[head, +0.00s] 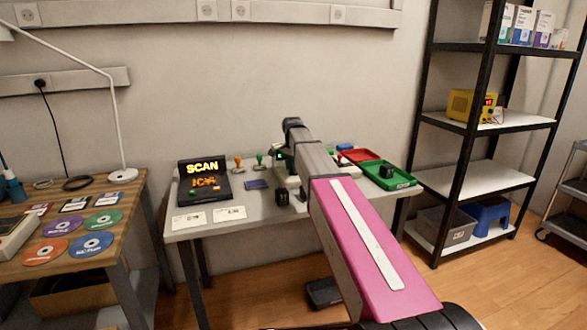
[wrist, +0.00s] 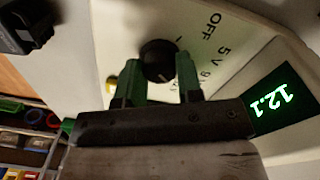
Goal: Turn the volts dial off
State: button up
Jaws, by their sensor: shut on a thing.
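In the wrist view, the black volts dial (wrist: 156,54) sits on a pale panel marked OFF, 5 V and 9, with further marks hidden by my gripper. My gripper (wrist: 158,68) has its two green fingers on either side of the dial, closed on it. I cannot clearly tell which mark the dial points at. A green-lit display (wrist: 285,101) beside it reads 12.1. In the head view, my arm covers most of the device; a bit of green display (head: 280,156) shows left of the arm, and the dial and fingers are hidden.
The grey table (head: 208,232) also holds a SCAN box (head: 204,181), white cards, small stamps, and red (head: 361,156) and green (head: 401,181) trays. A wooden desk with discs stands left, a black shelf rack right. A yellow button (wrist: 111,83) is near the fingers.

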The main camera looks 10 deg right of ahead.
jog(key=n, duration=0.5)
jog(key=shift+n, duration=0.3)
jog(key=n, duration=0.9)
jog(key=shift+n+t, duration=0.3)
jog(key=shift+n, duration=0.1)
jog(key=n, duration=0.4)
jog(key=shift+n, duration=0.4)
jog(key=o, duration=0.9)
jog(key=shift+r, duration=0.1)
